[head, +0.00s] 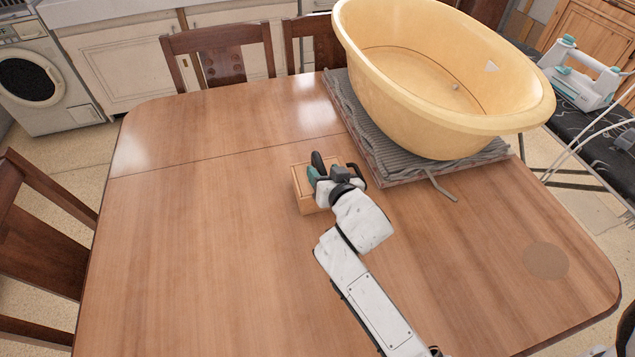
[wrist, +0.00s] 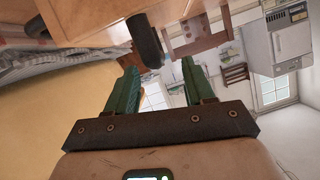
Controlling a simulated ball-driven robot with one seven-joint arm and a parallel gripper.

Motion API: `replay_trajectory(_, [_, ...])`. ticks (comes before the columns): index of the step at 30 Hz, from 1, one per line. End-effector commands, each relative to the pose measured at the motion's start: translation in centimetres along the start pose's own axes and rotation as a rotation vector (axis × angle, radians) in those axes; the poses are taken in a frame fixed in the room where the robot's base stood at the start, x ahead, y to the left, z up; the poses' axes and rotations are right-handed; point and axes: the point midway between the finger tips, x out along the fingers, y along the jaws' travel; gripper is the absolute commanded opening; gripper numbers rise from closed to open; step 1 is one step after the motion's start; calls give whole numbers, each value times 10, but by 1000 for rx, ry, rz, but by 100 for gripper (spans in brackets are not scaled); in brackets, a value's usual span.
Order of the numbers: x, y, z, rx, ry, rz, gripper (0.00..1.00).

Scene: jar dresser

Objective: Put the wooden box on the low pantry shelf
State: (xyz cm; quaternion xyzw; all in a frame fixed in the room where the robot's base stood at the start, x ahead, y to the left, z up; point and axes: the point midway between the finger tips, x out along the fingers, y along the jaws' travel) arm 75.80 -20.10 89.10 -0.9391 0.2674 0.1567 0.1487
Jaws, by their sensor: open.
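The wooden box (head: 303,196) is a small light-brown box on the wooden table (head: 200,220), near the middle of the head view. My gripper (head: 318,172) is over the box and covers much of its top. In the wrist view my gripper's two green fingers (wrist: 160,68) are apart. A dark rounded bar (wrist: 146,42) shows just beyond them, beside a wooden surface at the top. I cannot tell whether the bar belongs to the box, nor whether the fingers touch the box. I cannot make out the low pantry shelf in either view.
A large yellow tub (head: 450,115) stands on a grey ridged mat (head: 378,165) just right of the box. A round brown disc (head: 545,261) lies at the table's right. The table's left half is clear. Chairs (head: 222,55) stand around it; a washing machine (head: 38,82) is far left.

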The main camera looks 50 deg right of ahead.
Motion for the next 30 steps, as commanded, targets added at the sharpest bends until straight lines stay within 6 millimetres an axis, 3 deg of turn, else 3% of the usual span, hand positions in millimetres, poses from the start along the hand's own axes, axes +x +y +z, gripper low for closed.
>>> replay_trajectory(12, [48,5,0,-1,-2,1,53])
replay_trajectory(21, [51,5,1,0,-2,0,52])
replay_trajectory(30, [50,5,0,0,-2,0,23])
